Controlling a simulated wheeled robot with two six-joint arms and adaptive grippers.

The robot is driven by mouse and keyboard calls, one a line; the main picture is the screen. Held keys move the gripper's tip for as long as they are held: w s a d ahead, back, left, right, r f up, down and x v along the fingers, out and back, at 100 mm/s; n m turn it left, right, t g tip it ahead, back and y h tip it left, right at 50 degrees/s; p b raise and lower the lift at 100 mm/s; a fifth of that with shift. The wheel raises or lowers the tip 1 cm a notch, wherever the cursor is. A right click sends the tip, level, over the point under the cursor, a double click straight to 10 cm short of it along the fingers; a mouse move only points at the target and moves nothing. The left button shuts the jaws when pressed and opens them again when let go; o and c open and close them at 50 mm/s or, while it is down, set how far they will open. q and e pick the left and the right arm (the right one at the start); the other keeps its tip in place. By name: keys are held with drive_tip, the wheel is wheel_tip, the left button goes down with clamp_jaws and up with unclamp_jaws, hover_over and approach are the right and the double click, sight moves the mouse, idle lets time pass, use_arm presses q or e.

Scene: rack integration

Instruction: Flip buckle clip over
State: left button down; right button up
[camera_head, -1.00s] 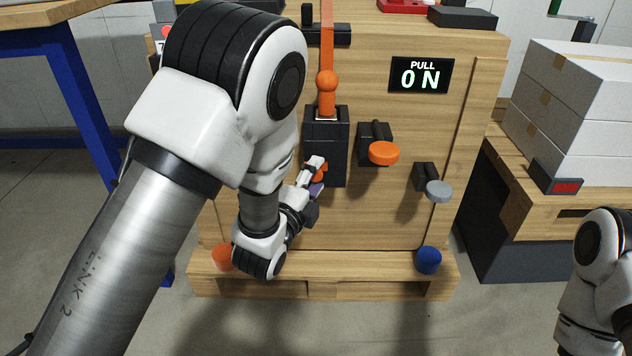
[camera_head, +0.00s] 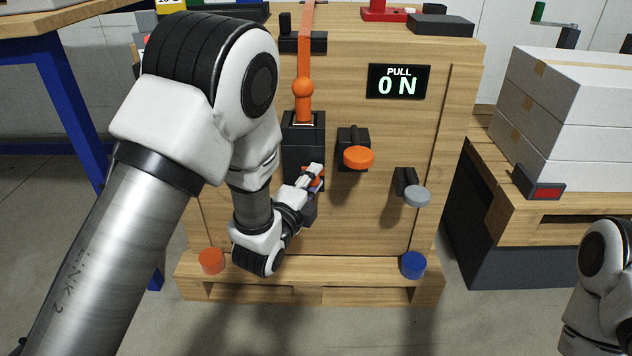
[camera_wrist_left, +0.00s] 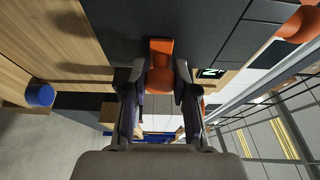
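The orange buckle clip (camera_wrist_left: 160,66) sits at the underside of a dark box in the left wrist view. The fingers of my left gripper (camera_wrist_left: 160,82) stand on either side of it, very close. I cannot tell whether they press on it. In the head view my left gripper (camera_head: 316,178) is at the lower front of the black box (camera_head: 303,142) on the wooden panel. Only a little orange shows there, and the fingers hide most of the clip. An orange strap with a ball (camera_head: 303,88) rises from the box's top. My right gripper is out of view.
Right of the box, an orange knob (camera_head: 358,158) and a grey knob (camera_head: 417,196) stick out from the panel. An orange cap (camera_head: 211,261) and a blue cap (camera_head: 412,265) stand on the pallet base. A sign (camera_head: 398,82) reads "PULL ON".

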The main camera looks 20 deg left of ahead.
use_arm(q)
drive_tip(key=shift+d, duration=0.2)
drive_tip(key=shift+a, duration=0.1)
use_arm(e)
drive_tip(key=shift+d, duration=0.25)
use_arm(q)
drive_tip(key=c, duration=1.3)
unclamp_jaws()
drive_tip(key=o, duration=0.4)
drive_tip(key=shift+w+d, duration=0.1)
drive_tip(key=shift+d, duration=0.1)
drive_tip(key=shift+o, duration=0.2)
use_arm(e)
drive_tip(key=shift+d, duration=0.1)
use_arm(q)
drive_tip(key=s, duration=0.7)
drive_tip(key=shift+s+a, duration=0.25)
drive_tip(key=shift+a, duration=0.2)
